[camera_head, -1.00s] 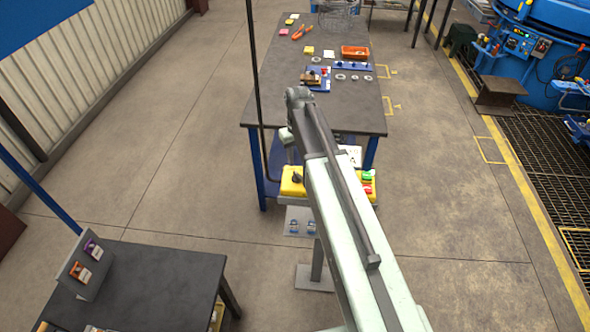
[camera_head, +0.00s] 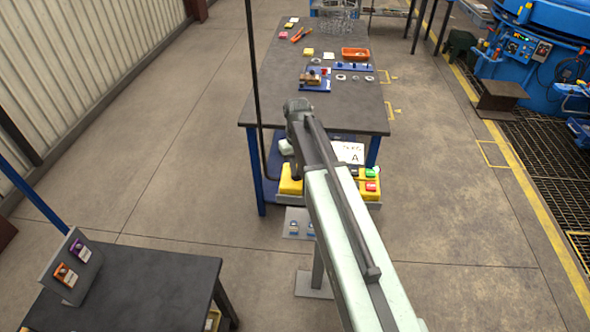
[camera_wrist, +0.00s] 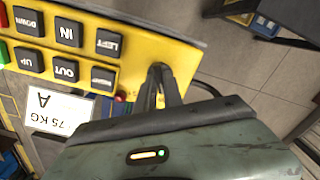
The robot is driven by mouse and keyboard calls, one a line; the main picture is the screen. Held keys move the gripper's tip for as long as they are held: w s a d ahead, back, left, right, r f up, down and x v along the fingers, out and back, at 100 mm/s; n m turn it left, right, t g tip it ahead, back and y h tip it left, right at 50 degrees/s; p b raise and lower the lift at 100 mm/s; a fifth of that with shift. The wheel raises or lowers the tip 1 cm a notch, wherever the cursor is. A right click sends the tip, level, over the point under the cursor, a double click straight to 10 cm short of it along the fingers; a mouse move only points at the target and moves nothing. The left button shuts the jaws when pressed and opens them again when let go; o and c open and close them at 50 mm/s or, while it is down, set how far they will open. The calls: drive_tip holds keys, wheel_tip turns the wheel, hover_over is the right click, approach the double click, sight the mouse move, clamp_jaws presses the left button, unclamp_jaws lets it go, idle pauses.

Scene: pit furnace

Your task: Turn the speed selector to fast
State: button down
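The yellow control box (camera_head: 290,186) sits on a stand at the near end of the long table, partly hidden behind my arm. In the wrist view its yellow face (camera_wrist: 190,52) carries black push buttons lettered LEFT, IN, OUT and UP, seen upside down. A small red part (camera_wrist: 120,96) shows beside my gripper. My gripper (camera_wrist: 160,72) has its two dark fingers close together, with their tips at the yellow face near its edge. I cannot make out the speed selector; the fingers may hide it. The head view does not show the fingertips clearly.
A white card reading 75 KG A (camera_wrist: 62,110) lies beside the buttons. The long dark table (camera_head: 285,70) holds an orange bin (camera_head: 355,54) and small parts. A second dark table (camera_head: 150,280) stands at lower left.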

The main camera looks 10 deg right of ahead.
drive_tip(key=shift+a, duration=0.1)
drive_tip(key=shift+m, duration=0.3)
drive_tip(key=m, duration=1.1)
drive_tip(key=shift+m, duration=0.3)
idle(0.4)
drive_tip(key=c, duration=1.5)
unclamp_jaws()
drive_tip(key=shift+o, duration=0.2)
